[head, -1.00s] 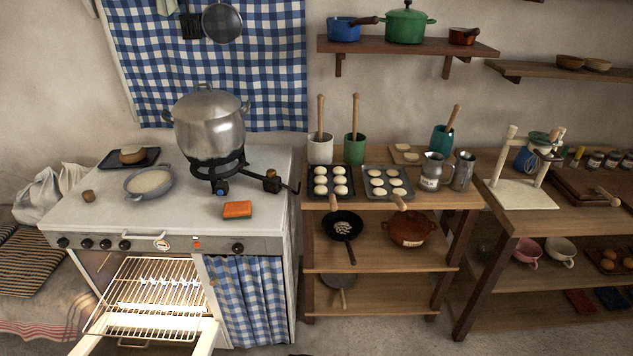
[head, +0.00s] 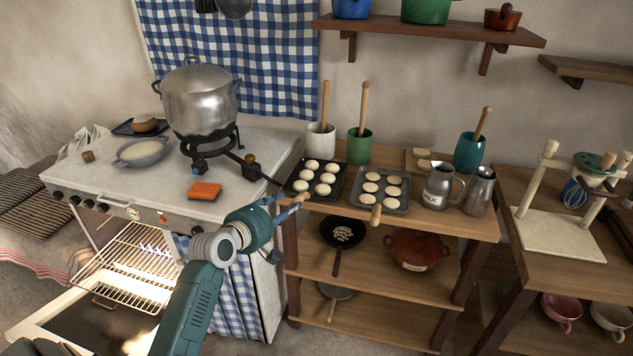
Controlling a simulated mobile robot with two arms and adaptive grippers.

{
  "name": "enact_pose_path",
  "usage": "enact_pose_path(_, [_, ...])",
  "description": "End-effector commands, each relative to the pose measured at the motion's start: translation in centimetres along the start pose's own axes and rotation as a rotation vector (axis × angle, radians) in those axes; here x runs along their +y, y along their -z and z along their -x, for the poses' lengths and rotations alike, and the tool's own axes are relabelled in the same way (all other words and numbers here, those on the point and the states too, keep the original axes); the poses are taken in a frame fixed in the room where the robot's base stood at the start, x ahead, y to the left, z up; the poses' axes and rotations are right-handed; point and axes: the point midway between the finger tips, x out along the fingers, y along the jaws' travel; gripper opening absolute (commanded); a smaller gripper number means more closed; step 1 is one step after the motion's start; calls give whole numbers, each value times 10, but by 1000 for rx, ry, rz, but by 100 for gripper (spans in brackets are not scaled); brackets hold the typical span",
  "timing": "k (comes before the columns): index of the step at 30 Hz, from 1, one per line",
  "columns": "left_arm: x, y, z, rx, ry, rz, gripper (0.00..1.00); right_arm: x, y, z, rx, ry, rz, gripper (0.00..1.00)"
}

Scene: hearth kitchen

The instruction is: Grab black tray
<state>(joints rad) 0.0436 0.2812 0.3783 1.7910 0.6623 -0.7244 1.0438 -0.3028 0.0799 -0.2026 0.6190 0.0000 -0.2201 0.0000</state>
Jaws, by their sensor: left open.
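A black tray (head: 290,188) with several pale dough rounds lies at the left end of the wooden shelf unit's top, its short wooden handle (head: 303,197) pointing toward me. A second, greyer tray (head: 404,207) with dough rounds and a wooden handle lies just to its right. My left gripper (head: 285,207) is open at the front left of the black tray, with its fingers close to the handle. I cannot tell whether they touch it. My right gripper is not in view.
The stove (head: 110,172) on the left carries a large pot (head: 200,98) and an orange sponge (head: 204,191). Its lit oven stands open below. White and green crocks (head: 359,147) stand behind the trays, and metal jugs (head: 438,186) to the right.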

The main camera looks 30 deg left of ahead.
Motion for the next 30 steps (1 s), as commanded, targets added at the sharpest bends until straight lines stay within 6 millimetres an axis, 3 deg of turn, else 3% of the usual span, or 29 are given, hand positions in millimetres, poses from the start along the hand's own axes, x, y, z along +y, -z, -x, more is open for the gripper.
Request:
enact_pose_path(6, [1,0,-26,1,0,-2,40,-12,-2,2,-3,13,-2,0])
enact_pose_path(19, [0,-1,-74,0,0,-3,40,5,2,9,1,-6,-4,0])
enact_pose_path(29, [-1,-1,-80,1,1,-4,40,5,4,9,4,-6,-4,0])
enact_pose_path(30, [-1,-1,-80,1,1,-4,32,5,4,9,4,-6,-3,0])
